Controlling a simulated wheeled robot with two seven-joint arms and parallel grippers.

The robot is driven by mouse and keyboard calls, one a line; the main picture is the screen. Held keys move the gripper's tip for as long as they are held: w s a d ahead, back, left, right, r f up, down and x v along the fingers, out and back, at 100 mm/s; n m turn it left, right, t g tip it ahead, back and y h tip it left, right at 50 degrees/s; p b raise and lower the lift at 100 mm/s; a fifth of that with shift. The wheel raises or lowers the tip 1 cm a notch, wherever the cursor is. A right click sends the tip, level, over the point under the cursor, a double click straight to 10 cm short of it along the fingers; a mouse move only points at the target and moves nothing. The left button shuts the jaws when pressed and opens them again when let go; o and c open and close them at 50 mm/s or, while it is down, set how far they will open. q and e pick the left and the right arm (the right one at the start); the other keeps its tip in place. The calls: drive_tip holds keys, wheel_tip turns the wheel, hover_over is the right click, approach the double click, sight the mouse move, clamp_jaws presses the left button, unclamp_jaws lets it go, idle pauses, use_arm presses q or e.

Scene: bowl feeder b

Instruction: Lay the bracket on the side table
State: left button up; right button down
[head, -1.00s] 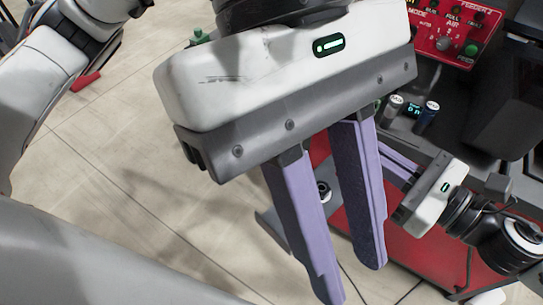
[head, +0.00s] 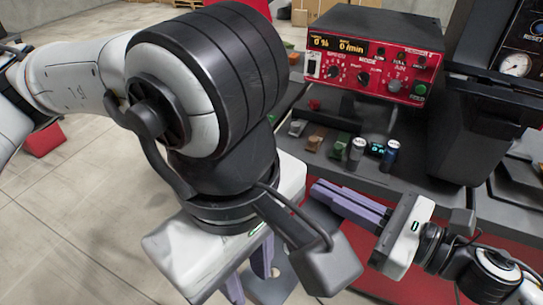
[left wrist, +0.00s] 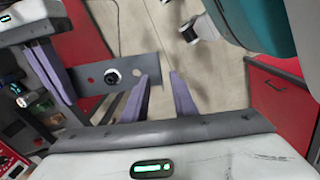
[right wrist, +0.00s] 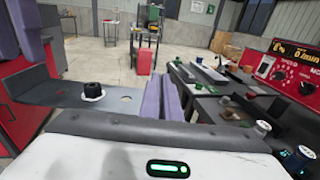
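The bracket looks to be a flat grey plate with holes and a black knob, seen in the left wrist view (left wrist: 152,70) and the right wrist view (right wrist: 48,93). My right gripper (right wrist: 163,97) has its purple fingers close together at one end of the plate and appears shut on it. In the head view my right gripper (head: 345,203) points left. My left gripper (head: 248,275) is lower left of it, pointing down. In the left wrist view my left gripper (left wrist: 158,78) is open and empty, its fingers apart near the plate's other end. I cannot tell which surface is the side table.
A red control box (head: 375,55) stands behind a dark bench holding small cylinders (head: 389,155) and coloured blocks (head: 340,145). A black machine housing (head: 480,110) is at right. A red cabinet (left wrist: 277,90) stands at right in the left wrist view. Tiled floor is open at left.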

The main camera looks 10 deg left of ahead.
use_arm(q)
drive_tip(key=shift+f, duration=1.45)
use_arm(e)
drive_tip(key=shift+r, duration=0.1)
use_arm(q)
drive_tip(key=shift+c, duration=0.3)
clamp_jaws()
use_arm(e)
drive_tip(key=shift+s+a, duration=0.1)
use_arm(q)
drive_tip(key=shift+r, duration=0.1)
use_arm(e)
drive_tip(key=c, duration=1.9)
unclamp_jaws()
drive_tip(key=shift+d, duration=0.2)
